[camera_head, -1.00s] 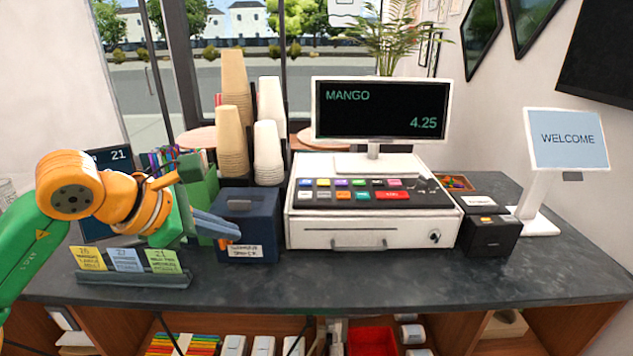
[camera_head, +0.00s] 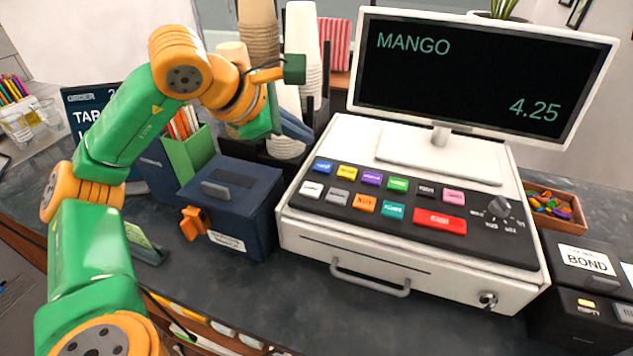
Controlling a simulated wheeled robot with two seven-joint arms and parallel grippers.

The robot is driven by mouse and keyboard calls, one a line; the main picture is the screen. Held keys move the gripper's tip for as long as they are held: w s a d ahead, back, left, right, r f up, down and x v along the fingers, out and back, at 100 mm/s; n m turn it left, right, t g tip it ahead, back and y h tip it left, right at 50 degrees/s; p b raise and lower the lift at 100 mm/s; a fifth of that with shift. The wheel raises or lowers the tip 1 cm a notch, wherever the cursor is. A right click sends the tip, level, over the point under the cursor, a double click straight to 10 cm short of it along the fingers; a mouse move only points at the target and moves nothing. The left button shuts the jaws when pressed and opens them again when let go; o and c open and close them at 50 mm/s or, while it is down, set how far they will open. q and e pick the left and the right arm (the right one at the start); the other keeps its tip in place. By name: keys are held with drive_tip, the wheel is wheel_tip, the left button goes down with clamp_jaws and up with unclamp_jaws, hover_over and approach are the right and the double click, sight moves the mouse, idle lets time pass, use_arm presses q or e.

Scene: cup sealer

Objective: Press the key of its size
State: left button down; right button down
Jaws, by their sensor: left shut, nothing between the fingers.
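The white cash register (camera_head: 410,264) stands at the centre right with a dark panel of coloured keys. The keys include a blue one (camera_head: 323,167), a purple one (camera_head: 372,180), a green one (camera_head: 397,186), an orange one (camera_head: 364,203), a teal one (camera_head: 392,210) and a wide red one (camera_head: 440,220). Their labels are too small to read surely. The screen (camera_head: 462,80) above reads MANGO 4.25. My left gripper (camera_head: 306,131) is shut and empty, raised above the dark blue box and left of the register, apart from the keys. My right gripper is out of view.
A dark blue box (camera_head: 245,200) with an orange tab stands left of the register. Stacked cups (camera_head: 302,40) are behind. A black printer (camera_head: 570,320) and a small tray (camera_head: 555,212) are at the right. The counter before the register is clear.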

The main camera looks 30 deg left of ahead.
use_arm(q)
drive_tip(key=f+b, duration=0.1)
drive_tip(key=w+f+b, duration=0.1)
drive_tip(key=f, duration=0.1)
drive_tip(key=shift+d+f+b, duration=0.1)
drive_tip(key=shift+d+b, duration=0.05)
drive_tip(key=shift+b, duration=0.25)
drive_tip(key=b, duration=0.5)
hover_over(306, 191)
wheel_tip(306, 191, down, 5)
drive_tip(key=shift+s+r, duration=0.1)
drive_tip(key=shift+w+f+b, duration=0.2)
drive_tip(key=shift+f+b, duration=0.15)
drive_tip(key=shift+f, duration=0.25)
drive_tip(key=shift+r, duration=0.1)
drive_tip(key=shift+s, duration=0.1)
idle(0.5)
drive_tip(key=shift+f+b, duration=0.3)
drive_tip(key=shift+f, duration=0.1)
